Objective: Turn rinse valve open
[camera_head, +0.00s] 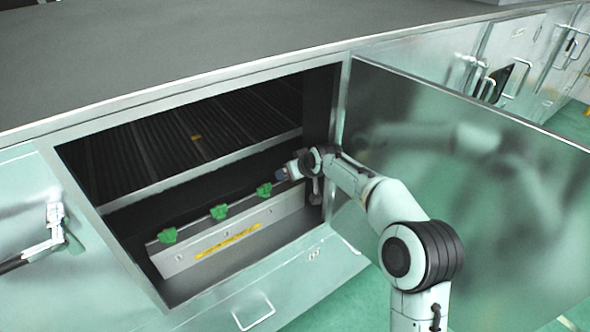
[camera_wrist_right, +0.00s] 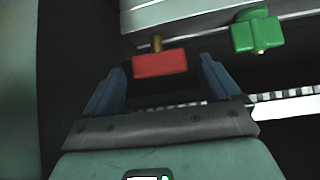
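A red valve handle (camera_wrist_right: 160,64) on a brass stem shows in the right wrist view, between and just ahead of the fingertips of my right gripper (camera_wrist_right: 163,68). The gripper is open, with a gap on each side of the handle. In the head view my right gripper (camera_head: 284,174) reaches into the cabinet at the right end of the valve row and hides the red handle. Three green valve handles, left (camera_head: 168,236), middle (camera_head: 219,212) and right (camera_head: 264,190), sit along the row. One green handle (camera_wrist_right: 256,34) also shows in the wrist view. No valve label is readable.
The valves sit on a pale metal rail (camera_head: 285,208) with a yellow label (camera_head: 228,241) inside the open cabinet. The opened door (camera_head: 480,180) stands close to the right of my arm. Dark slatted racking (camera_head: 180,140) lies behind the valves.

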